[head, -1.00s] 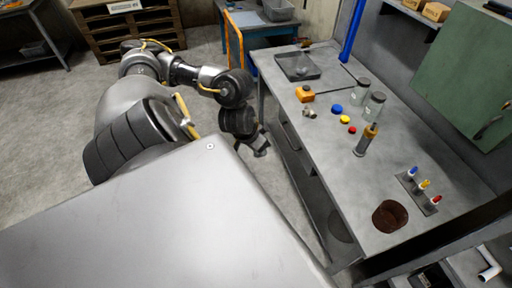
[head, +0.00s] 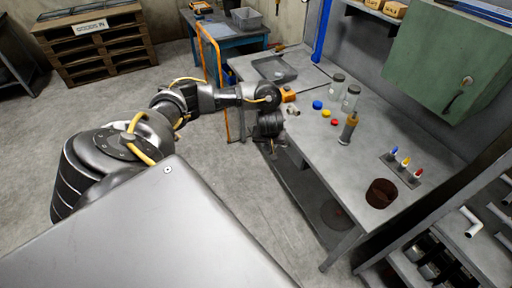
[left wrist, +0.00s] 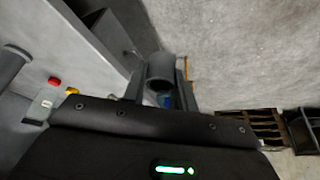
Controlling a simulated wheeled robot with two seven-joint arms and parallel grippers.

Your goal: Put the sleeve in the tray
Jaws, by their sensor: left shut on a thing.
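My left gripper (left wrist: 162,88) is shut on a grey, hollow, tube-shaped sleeve (left wrist: 160,70), seen between its fingers in the left wrist view. In the head view the left gripper (head: 272,142) hangs at the bench's left edge, fingers down; the sleeve cannot be made out there. The tray (head: 273,68) is a shallow dark grey one, flat on the far end of the bench, beyond the gripper. No sleeve shows in it. My right gripper is in neither view.
On the grey bench (head: 340,165), an orange block (head: 288,95) and a small metal fitting (head: 293,110) lie near my left arm.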

